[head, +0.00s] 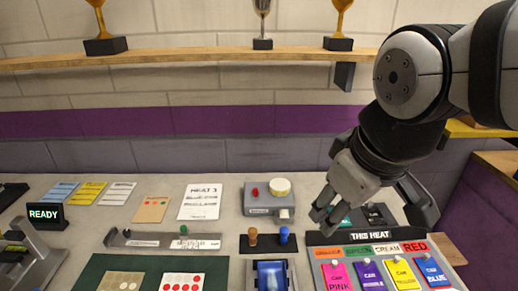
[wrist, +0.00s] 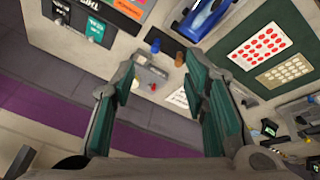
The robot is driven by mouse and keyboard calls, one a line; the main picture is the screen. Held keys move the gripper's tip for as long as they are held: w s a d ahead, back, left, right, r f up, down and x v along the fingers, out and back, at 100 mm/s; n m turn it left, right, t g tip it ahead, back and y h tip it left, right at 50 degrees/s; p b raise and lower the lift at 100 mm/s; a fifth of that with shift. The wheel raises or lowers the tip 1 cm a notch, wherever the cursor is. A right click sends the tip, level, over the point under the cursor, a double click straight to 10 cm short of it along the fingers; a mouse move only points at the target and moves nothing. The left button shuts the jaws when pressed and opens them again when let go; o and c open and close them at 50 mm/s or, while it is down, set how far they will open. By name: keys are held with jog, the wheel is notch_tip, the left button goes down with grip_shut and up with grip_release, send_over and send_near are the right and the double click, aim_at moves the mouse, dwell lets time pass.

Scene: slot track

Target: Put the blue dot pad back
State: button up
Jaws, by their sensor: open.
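I cannot make out a blue dot pad in either view. A red dot sheet (head: 182,283) and a cream dot sheet (head: 121,284) lie on the green mat (head: 92,270) at the front left. Both sheets also show in the wrist view, the red one (wrist: 257,48) beside the cream one (wrist: 284,73). My gripper (head: 372,208) is open over the right part of the table, above the back of the heat board. In the wrist view its spread fingers (wrist: 162,78) hold nothing between them.
The heat board (head: 372,236) carries several coloured cards. A trophy shelf (head: 190,57) runs along the wall behind.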

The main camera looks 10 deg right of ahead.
jog(key=s+m, duration=0.3)
jog(key=m, duration=0.1)
jog(key=shift+s+a+r+t, duration=0.1)
jog(key=shift+s+r+t, duration=0.05)
jog(key=shift+s+t, duration=0.2)
jog(key=shift+a, duration=0.1)
dwell(0.6)
